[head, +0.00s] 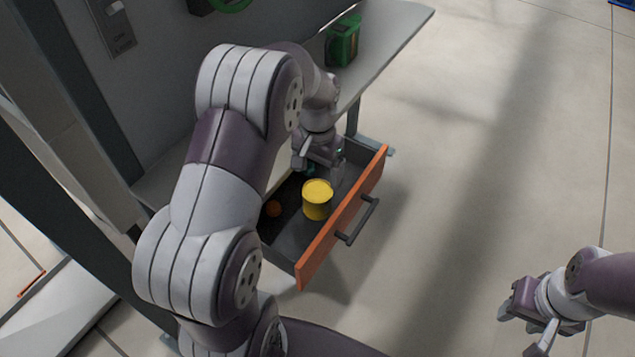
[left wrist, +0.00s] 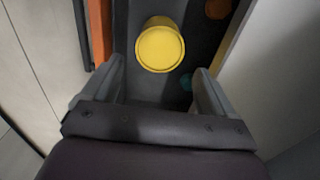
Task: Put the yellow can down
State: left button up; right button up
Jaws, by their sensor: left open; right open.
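The yellow can (head: 317,201) stands in the open drawer with the orange front (head: 345,218). It also shows in the left wrist view (left wrist: 160,47), just beyond and between the finger ends. My left gripper (head: 322,172) is open over the drawer, behind the can in the head view and apart from it. The same gripper's fingers are spread in the left wrist view (left wrist: 158,88), with nothing between them. My right gripper (head: 522,327) is open and empty at the lower right, over the floor.
An orange round item (head: 273,209) lies in the drawer left of the can. A teal item (left wrist: 186,82) lies near the can in the left wrist view. A dark handle (head: 357,221) sticks out from the drawer front. A green container (head: 342,42) stands on the bench above.

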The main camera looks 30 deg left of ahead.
pick_arm(q)
jog(key=shift+d+r, duration=0.1)
jog(key=shift+r, duration=0.35)
jog(key=s+d+r, duration=0.1)
jog(key=s+d, duration=0.3)
jog(key=s, duration=0.2)
jog(key=s+d+t, duration=0.1)
jog(key=s+d, duration=0.3)
jog(key=s, duration=0.3)
jog(key=shift+s+r+n, duration=0.25)
jog(key=shift+r+n, duration=0.15)
jog(key=shift+c, duration=0.3)
